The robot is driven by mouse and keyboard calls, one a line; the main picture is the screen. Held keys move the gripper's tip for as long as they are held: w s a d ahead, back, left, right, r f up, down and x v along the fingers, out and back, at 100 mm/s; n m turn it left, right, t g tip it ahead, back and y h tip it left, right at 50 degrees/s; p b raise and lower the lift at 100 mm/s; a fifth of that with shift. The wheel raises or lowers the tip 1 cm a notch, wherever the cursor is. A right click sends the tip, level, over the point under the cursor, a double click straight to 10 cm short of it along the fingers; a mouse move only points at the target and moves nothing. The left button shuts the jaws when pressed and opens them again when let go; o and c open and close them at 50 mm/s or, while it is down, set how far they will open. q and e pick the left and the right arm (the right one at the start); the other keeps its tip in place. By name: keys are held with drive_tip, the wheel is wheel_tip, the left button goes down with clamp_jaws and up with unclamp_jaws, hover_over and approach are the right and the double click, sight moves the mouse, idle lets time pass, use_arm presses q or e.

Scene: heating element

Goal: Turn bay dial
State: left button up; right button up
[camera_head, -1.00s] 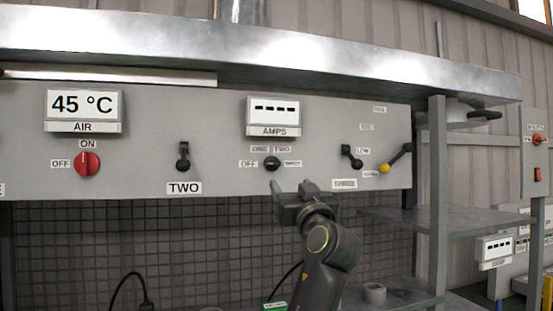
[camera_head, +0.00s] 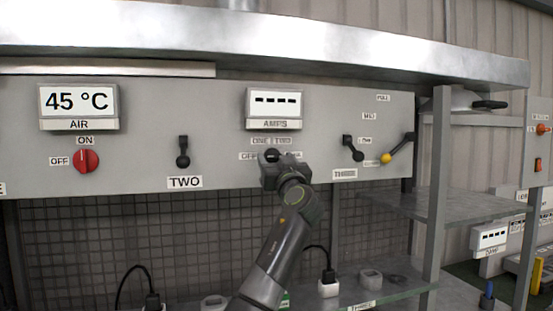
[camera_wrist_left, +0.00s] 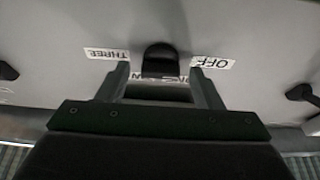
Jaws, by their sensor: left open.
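The black bay dial (camera_head: 272,154) is on the grey panel below the AMPS display (camera_head: 274,108), mostly covered by my left gripper (camera_head: 271,170) in the head view. In the left wrist view the dial (camera_wrist_left: 160,56) shows upside down, ahead of and between the two open fingers of the left gripper (camera_wrist_left: 162,83). I cannot tell whether the fingers touch it. An OFF label (camera_wrist_left: 213,62) and a THREE label (camera_wrist_left: 107,54) lie on either side of it; another label is partly hidden behind the gripper. My right gripper is not in view.
Black levers stand on the panel at left (camera_head: 183,152) and right (camera_head: 352,148), with a yellow-tipped lever (camera_head: 387,158) further right. A red AIR knob (camera_head: 86,161) is at far left. A metal hood (camera_head: 250,42) overhangs the panel; a shelf (camera_head: 450,203) is at right.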

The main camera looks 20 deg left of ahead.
use_arm(q)
drive_tip(key=shift+c, duration=0.9)
drive_tip(key=c, duration=0.8)
